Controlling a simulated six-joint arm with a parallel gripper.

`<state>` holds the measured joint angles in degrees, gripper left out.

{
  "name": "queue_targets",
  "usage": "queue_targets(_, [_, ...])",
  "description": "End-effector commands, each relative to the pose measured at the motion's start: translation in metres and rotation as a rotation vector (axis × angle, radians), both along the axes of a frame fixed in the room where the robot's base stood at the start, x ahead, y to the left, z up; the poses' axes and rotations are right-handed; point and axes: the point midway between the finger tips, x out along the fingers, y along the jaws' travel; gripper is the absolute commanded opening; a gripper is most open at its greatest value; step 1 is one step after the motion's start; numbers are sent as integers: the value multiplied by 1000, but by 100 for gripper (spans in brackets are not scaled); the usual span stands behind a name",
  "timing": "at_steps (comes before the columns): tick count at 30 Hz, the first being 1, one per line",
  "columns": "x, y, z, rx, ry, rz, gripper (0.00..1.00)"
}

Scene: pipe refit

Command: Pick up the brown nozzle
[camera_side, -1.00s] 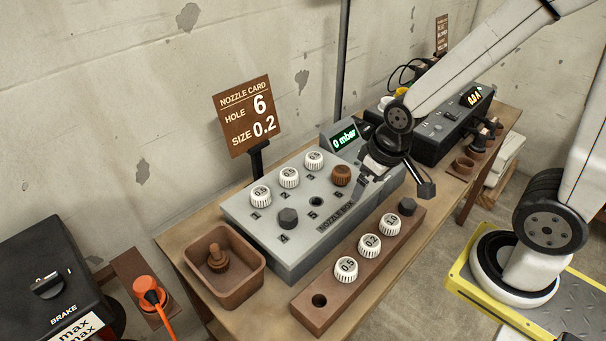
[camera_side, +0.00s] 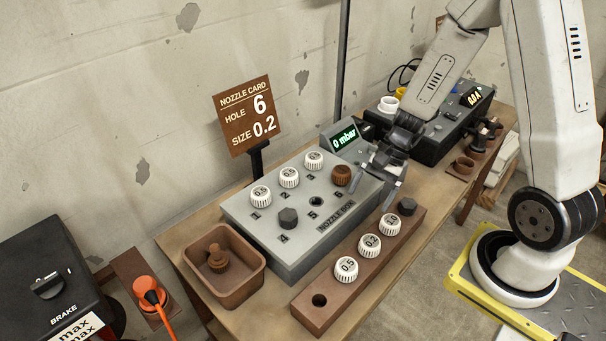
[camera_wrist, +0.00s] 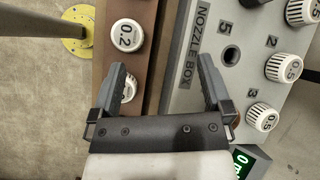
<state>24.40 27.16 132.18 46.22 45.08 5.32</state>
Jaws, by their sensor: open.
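In the side view, a brown ribbed nozzle (camera_side: 341,175) sits at hole 6 on the grey nozzle box (camera_side: 305,232). My gripper (camera_side: 377,184) is open and empty just to its right, its fingers pointing down near the box's right end. Another brown piece (camera_side: 218,258) stands in the brown tray (camera_side: 249,284) at the lower left.
White nozzles (camera_side: 314,160) fill the box's back row. A dark knob (camera_side: 288,218) is at hole 4; hole 5 (camera_side: 316,202) is empty. A sign (camera_side: 250,116) stands behind.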

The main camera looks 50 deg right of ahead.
Motion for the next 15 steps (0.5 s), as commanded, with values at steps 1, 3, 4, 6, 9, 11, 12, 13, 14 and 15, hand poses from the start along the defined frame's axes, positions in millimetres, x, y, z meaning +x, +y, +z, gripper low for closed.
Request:
queue_targets(1, [5,-6,-5,58,25,-94,100])
queue_targets(3, [13,-12,-9,140,47,-216,100])
queue_targets(4, [17,-15,-11,174,56,-269,100])
queue_targets(6, [26,-24,-15,257,69,-389,100])
queue_targets(9, [39,-40,-20,367,79,-552,100])
queue_targets(11, [46,-50,-23,429,77,-643,100])
queue_targets(12, [50,-58,-25,468,75,-699,100])
queue_targets(13, [53,-64,-27,495,71,-741,100])
queue_targets(14, [56,-69,-28,522,69,-779,100])
queue_targets(15, [59,-76,-30,553,63,-826,100])
